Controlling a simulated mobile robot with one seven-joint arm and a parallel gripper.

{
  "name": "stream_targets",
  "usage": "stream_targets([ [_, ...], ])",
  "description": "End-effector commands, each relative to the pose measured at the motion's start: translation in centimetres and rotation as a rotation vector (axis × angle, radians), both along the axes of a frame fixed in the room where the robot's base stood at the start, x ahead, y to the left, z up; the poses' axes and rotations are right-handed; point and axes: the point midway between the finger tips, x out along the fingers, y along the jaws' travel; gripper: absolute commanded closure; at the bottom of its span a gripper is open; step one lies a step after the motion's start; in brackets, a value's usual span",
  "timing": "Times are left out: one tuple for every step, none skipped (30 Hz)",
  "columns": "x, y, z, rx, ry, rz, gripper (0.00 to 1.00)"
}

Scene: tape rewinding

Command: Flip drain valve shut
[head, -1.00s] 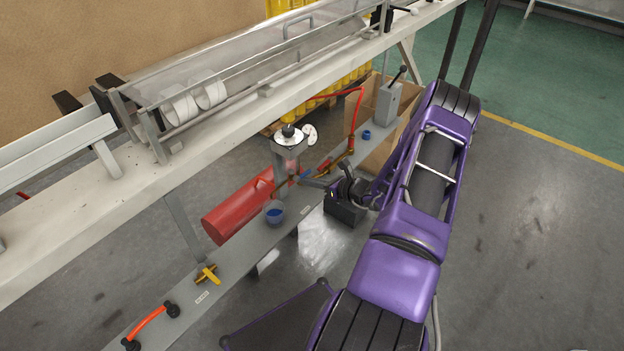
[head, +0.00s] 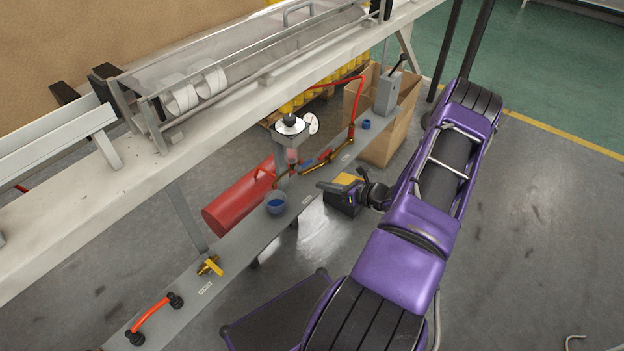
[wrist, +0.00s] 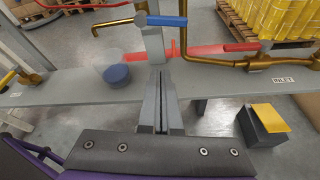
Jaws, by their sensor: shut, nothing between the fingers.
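My gripper (head: 322,186) is shut and empty, beside the grey plank's right edge near the upright post. In the wrist view its fingers (wrist: 161,72) point toward that post. A blue-handled brass valve (wrist: 165,20) shows just beyond the fingertips, handle roughly level across the picture. A red-handled valve (wrist: 243,46) sits to its right on the brass pipe, near the INLET label (wrist: 285,80). A yellow-handled brass valve (head: 210,266) sits down the plank, with a small label too small to read. I cannot read which valve is the drain. I see no gripper contact with any handle.
A dark box with a yellow top (head: 346,180) is under the wrist. A red cylinder (head: 238,203) lies behind the plank. A cardboard box (head: 390,138) is at the back.

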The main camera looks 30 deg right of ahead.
Motion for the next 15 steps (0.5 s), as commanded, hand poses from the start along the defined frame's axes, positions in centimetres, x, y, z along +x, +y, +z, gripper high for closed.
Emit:
stream_targets([
  [-0.9, -0.5, 0.5, -0.001, 0.0, -0.003, 1.0],
  [-1.3, -0.6, 0.6, -0.001, 0.0, -0.002, 1.0],
  [-1.8, -0.8, 0.8, -0.001, 0.0, -0.002, 1.0],
  [-2.1, -0.9, 0.9, -0.001, 0.0, -0.002, 1.0],
  [-2.4, -1.0, 1.0, -0.001, 0.0, -0.002, 1.0],
  [-2.7, -1.1, 1.1, 0.0, 0.0, -0.001, 1.0],
  [-2.9, -1.2, 1.1, 0.0, 0.0, 0.0, 1.0],
  [-3.1, -1.2, 1.2, 0.0, 0.0, 0.0, 1.0],
  [-3.2, -1.3, 1.2, 0.0, 0.0, 0.0, 1.0],
  [-3.3, -1.3, 1.2, 0.0, 0.0, 0.0, 1.0],
  [-3.4, -1.3, 1.2, 0.0, 0.0, 0.0, 1.0],
  [-3.4, -1.3, 1.2, 0.0, 0.0, 0.0, 1.0],
  [-3.4, -1.3, 1.2, 0.0, 0.0, 0.0, 1.0],
  [-3.4, -1.3, 1.2, 0.0, 0.0, 0.0, 1.0],
  [-3.4, -1.3, 1.2, 0.0, 0.0, 0.0, 1.0],
])
